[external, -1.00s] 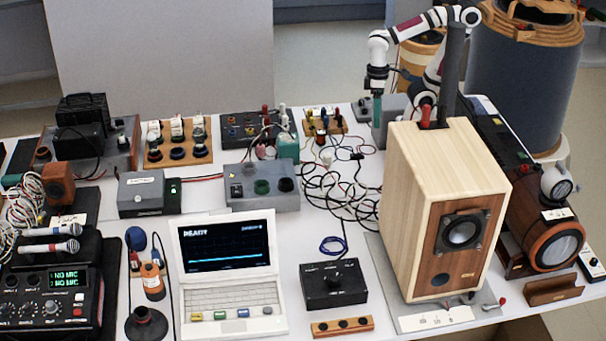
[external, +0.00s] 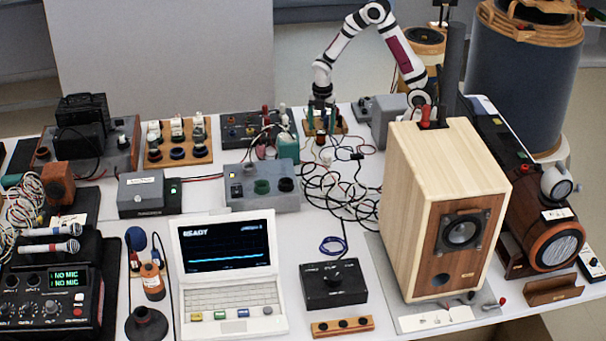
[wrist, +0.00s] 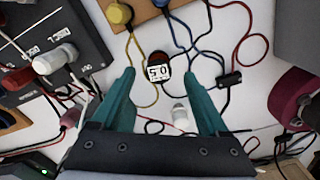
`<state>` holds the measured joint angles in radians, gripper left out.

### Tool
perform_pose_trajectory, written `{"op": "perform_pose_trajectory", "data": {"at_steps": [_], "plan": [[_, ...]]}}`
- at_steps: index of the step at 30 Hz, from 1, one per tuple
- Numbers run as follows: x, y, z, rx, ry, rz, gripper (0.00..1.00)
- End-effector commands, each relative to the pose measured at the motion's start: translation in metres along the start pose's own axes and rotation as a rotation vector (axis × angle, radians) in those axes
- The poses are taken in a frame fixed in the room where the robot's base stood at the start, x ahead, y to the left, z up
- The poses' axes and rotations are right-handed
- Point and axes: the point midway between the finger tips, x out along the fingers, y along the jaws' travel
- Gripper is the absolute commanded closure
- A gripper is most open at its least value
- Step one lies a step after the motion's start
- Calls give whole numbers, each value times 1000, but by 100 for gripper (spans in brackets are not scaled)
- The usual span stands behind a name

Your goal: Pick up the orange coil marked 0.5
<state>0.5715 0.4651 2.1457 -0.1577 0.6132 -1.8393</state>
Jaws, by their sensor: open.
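The coil marked 0.5 (wrist: 158,66) shows in the wrist view as a small dark red-orange piece with a white label. The label reads upside down. The coil lies on the white table between the two teal fingertips of my gripper (wrist: 160,75). The fingers are apart and nothing is held. I cannot tell how far above the coil they are. In the external view my gripper (external: 321,128) points down over the back of the table, around the small wooden board, and mostly hides the coil there.
Loose cables (external: 335,190) run over the table near the gripper. A wooden plug board (wrist: 135,10) and a dark box with knobs (wrist: 50,50) border the coil in the wrist view. A white plug (wrist: 180,115) lies between the fingers. The wooden speaker (external: 440,180) stands at right.

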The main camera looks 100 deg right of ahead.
Motion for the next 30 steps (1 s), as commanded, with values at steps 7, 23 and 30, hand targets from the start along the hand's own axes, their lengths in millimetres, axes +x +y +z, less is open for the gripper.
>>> {"op": "perform_pose_trajectory", "data": {"at_steps": [7, 23, 30], "plan": [[45, 2, 3, 1, 0, -4, 22], [48, 2, 3, 2, 0, -1, 73], [48, 2, 3, 2, 0, -1, 100]]}}
